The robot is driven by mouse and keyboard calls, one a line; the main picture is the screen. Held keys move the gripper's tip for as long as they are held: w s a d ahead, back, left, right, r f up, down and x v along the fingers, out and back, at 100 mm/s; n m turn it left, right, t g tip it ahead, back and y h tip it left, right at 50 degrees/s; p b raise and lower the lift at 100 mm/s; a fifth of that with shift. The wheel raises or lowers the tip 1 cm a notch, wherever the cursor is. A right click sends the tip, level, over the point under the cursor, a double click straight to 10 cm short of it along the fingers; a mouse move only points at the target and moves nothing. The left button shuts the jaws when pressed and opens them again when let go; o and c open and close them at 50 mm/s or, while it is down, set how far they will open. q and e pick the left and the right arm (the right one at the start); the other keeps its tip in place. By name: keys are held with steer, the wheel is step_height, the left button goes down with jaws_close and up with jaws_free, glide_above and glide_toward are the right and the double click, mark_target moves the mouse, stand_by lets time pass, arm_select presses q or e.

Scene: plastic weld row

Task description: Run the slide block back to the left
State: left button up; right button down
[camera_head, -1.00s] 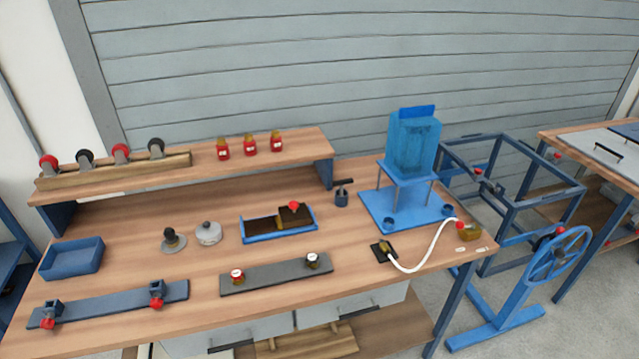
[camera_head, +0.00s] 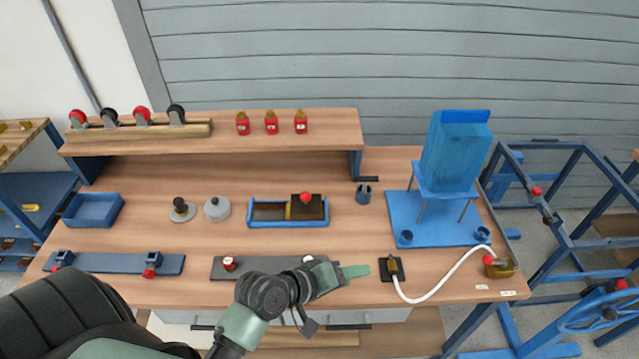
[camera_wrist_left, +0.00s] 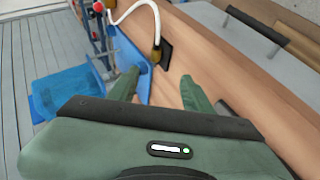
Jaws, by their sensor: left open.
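The slide block (camera_head: 308,208), dark brown with a red knob on top, sits at the right end of a blue-rimmed slide tray (camera_head: 288,224). The tray's left part shows a bare dark bed. My left gripper (camera_head: 358,271) reaches in from the lower left, in front of the tray and apart from the block, over the front of the bench. In the left wrist view its two green fingers (camera_wrist_left: 160,92) are spread with nothing between them. The slide block is not seen in that view. My right gripper is not in view.
A grey plate (camera_head: 265,266) with a red-and-white knob lies partly behind my left gripper. A black fitting with a white hose (camera_head: 430,297) stands just right of the fingertips.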

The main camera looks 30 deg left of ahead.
arm_select(q)
steer(key=w+a+r+n+t, duration=0.3)
steer(key=w+r+n+t, duration=0.15)
steer(key=w+n, duration=0.2)
steer(key=n+t+y, duration=0.3)
steer(key=n+y, duration=0.8)
steer(key=n, duration=1.2)
glide_above(304, 200)
steer(key=v, duration=0.3)
steer(key=shift+g, duration=0.25)
step_height(304, 200, down, 8)
steer(key=b, duration=0.8)
steer(key=shift+r+b, duration=0.2)
steer(key=shift+b, duration=0.1)
steer(key=shift+w+a+r+p, duration=0.1)
steer(key=shift+w+r+p, duration=0.1)
steer(key=shift+w+r, duration=0.15)
steer(key=shift+w+a+r+p, duration=0.15)
steer(key=shift+w+r, duration=0.05)
steer(key=shift+w, duration=0.25)
steer(key=x, duration=0.5)
steer(key=shift+w+f, duration=0.1)
steer(key=shift+f, duration=0.15)
steer(key=shift+w+a+r, duration=0.1)
steer(key=shift+w+a, duration=0.05)
steer(key=shift+w, duration=0.1)
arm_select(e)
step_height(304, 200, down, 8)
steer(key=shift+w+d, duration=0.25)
